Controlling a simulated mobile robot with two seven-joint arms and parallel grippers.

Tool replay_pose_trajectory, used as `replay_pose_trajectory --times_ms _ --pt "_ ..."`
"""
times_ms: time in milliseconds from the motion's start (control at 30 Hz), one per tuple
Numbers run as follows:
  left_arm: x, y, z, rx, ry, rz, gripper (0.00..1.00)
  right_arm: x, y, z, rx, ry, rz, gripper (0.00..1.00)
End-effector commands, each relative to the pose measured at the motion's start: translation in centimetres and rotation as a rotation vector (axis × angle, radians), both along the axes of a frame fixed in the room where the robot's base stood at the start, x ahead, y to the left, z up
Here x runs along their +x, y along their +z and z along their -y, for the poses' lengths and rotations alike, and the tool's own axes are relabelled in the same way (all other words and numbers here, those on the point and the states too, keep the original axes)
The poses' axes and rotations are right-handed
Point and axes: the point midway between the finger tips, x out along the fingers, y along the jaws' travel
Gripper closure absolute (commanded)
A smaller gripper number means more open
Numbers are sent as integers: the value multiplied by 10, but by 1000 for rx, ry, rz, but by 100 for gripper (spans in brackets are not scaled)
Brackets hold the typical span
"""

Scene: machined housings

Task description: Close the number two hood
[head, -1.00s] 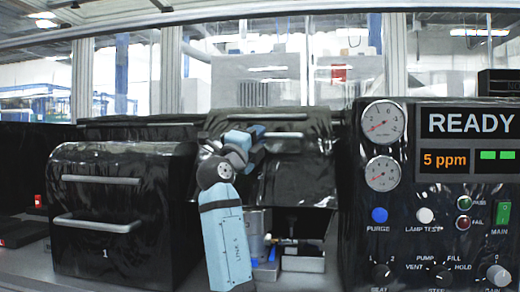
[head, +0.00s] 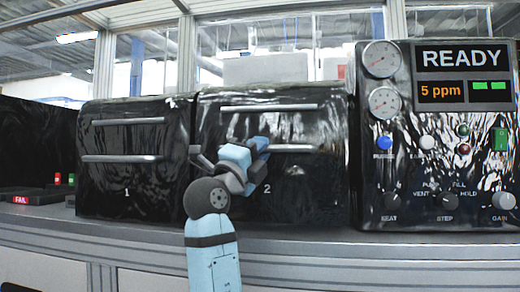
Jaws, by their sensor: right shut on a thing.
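The number two hood (head: 325,180) is a glossy black cover marked 2, in the middle of the head view. Its front is down, with its lower edge at the bench top and no opening showing below it. It has an upper bar (head: 268,107) and a lower handle (head: 298,148). My right gripper (head: 266,149), on a pale blue and grey arm, is at the left end of the lower handle and shut on it. The fingertips are partly hidden by the gripper body. My left gripper is out of view.
The number one hood (head: 127,140) is closed just left of hood two. A control panel (head: 440,140) with gauges and a READY display stands close on the right. The bench edge (head: 140,232) runs along the front. Small red-marked blocks lie at far left.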

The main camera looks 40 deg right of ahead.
Motion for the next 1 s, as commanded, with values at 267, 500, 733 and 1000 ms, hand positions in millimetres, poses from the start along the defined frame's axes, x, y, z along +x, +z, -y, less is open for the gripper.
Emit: replay_pose_trajectory --times_ms 267,500,733,1000 --pt "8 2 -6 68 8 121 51 -6 -25 -8 -47 3 37 100" --pt "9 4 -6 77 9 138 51 -7 -27 -9 -54 3 43 100" --pt "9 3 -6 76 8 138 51 -7 -28 -9 -52 2 42 100" --pt "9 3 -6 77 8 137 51 -7 -26 -9 -54 2 43 58"
